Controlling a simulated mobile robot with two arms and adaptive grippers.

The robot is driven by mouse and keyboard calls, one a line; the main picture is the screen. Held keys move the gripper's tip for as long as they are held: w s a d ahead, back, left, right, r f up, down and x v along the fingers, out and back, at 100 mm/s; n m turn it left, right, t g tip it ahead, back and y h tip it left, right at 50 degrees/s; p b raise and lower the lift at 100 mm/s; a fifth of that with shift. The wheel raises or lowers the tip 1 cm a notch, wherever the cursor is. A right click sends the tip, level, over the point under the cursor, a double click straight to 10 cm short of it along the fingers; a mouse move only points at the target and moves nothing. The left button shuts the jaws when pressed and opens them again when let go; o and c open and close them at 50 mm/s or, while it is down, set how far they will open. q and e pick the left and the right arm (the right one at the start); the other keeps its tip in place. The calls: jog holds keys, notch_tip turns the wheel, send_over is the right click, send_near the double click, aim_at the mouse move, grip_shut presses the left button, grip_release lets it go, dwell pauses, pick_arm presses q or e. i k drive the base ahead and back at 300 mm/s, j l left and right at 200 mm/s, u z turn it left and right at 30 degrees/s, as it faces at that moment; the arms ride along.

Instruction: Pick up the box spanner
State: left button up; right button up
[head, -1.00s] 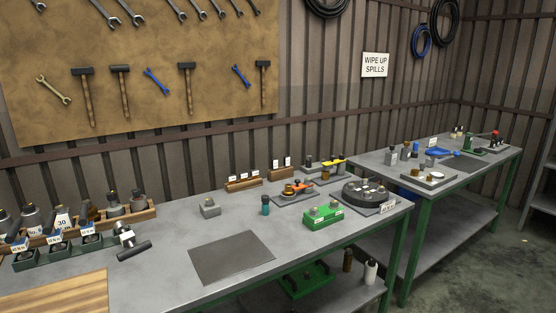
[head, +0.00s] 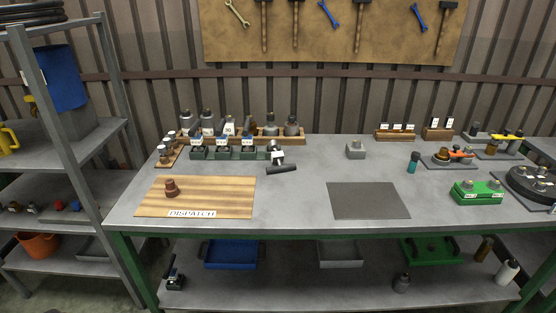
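A tool with a short pale metal head (head: 277,157) and a black bar (head: 282,169) lies on the grey bench, right of the dark green block row. It may be the box spanner, but it is too small to be sure. No other thing in view is clearly a box spanner. Neither of my grippers shows in the head view.
Left on the bench are a wooden dispatch board (head: 225,192) with a brown part (head: 171,188), green blocks (head: 222,154) and a bottle rack (head: 294,138). A dark mat (head: 368,201) is empty. A grey shelf unit (head: 120,125) stands at the left.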

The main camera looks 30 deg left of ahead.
aim_at(277, 156)
jog(key=u, duration=0.5)
jog(key=i+l+u, duration=0.2)
jog(key=u, duration=0.3)
jog(key=i+l+u, duration=0.2)
jog(key=l+u, duration=0.25)
jog(key=i+l+u, duration=0.1)
jog(key=l+u, duration=0.2)
jog(key=u, duration=0.2)
